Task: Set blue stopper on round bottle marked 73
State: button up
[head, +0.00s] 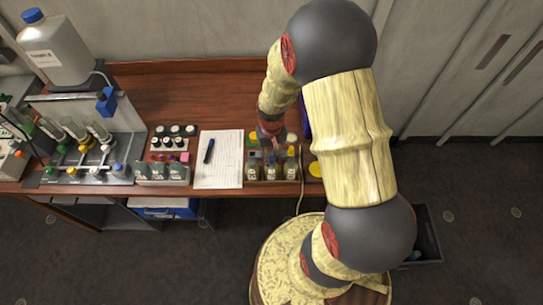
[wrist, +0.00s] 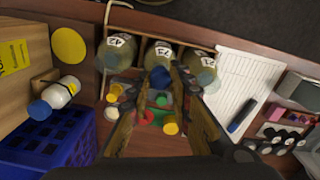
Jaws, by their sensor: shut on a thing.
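The round bottle marked 73 (wrist: 161,54) is the middle of three bottles in the rack, and it shows between its neighbours in the head view (head: 271,172). In the wrist view a blue stopper (wrist: 160,77) is between my fingertips. My gripper (wrist: 162,85) is shut on it, and it also shows over the rack in the head view (head: 273,147). The stopper appears at the near edge of bottle 73. I cannot tell whether it touches the bottle's mouth, which is hidden behind stopper and fingers.
Bottles marked 42 (wrist: 117,50) and 21 (wrist: 200,66) stand close on either side. Loose coloured stoppers, including a yellow one (wrist: 170,125) and a red one (wrist: 147,117), lie around my fingers. A blue crate (wrist: 45,140) and a white bottle (wrist: 62,92) are at left. Paper (wrist: 238,90) lies at right.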

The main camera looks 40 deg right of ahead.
jog(key=o, duration=1)
jog(key=shift+o, duration=1)
jog(key=shift+o, duration=1.2)
jog(key=shift+r, duration=0.1)
jog(key=shift+r+p, duration=2.6)
jog(key=shift+r, duration=1.1)
